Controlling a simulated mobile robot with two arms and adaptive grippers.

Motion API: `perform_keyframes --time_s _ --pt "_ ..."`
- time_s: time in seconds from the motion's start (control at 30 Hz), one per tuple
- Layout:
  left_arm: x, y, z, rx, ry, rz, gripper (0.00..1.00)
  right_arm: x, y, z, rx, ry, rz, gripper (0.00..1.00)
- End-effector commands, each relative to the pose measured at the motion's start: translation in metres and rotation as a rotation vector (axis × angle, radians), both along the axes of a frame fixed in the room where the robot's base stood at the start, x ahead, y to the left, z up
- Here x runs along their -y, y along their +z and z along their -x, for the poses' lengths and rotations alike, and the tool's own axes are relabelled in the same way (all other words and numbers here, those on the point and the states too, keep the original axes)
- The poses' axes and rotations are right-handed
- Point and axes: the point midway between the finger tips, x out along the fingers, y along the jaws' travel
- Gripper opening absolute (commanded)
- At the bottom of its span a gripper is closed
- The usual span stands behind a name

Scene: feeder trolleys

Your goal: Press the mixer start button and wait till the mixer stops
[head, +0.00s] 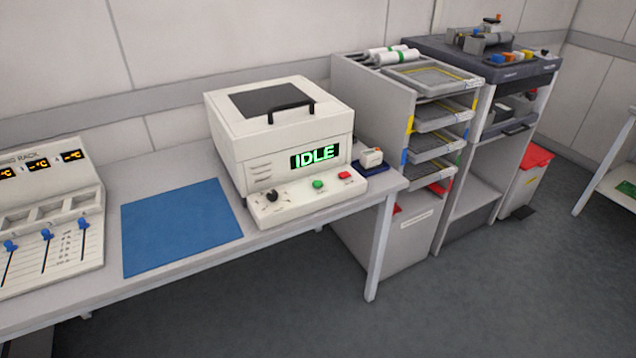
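The mixer (240,140) is a white box with a closed lid, a dark panel on top and a black handle. It stands on the grey table. Its display (315,157) reads "IDLE" in green letters. The front ledge carries a black knob (271,196), a green button (318,185) and a red button (345,175). The labels by the buttons are too small to read. Neither of my grippers shows in the head view.
A blue mat (180,228) lies left of the mixer, with a rack unit (45,215) beyond it. A small white device (371,157) sits right of the mixer. A tray trolley (375,110) stands past the table (290,222). The floor in front is clear.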

Motion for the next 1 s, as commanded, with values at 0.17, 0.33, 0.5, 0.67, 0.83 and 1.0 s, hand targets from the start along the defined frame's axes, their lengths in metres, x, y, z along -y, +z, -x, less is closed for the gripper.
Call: perform_keyframes --time_s 0.17,0.33,0.5,0.67,0.83,1.0 --pt "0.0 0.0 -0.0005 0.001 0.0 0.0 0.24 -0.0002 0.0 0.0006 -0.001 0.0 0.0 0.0" --pt "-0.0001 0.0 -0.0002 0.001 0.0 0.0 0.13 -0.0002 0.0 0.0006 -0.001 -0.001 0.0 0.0" --pt "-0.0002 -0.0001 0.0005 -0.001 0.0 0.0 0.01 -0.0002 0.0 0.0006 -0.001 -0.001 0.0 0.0" --pt "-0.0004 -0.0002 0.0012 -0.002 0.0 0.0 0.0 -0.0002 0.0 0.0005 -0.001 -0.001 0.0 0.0" --pt "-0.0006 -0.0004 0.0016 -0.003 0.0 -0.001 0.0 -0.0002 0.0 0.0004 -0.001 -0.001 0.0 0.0" --pt "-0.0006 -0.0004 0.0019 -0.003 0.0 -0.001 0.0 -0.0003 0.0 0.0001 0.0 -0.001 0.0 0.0"
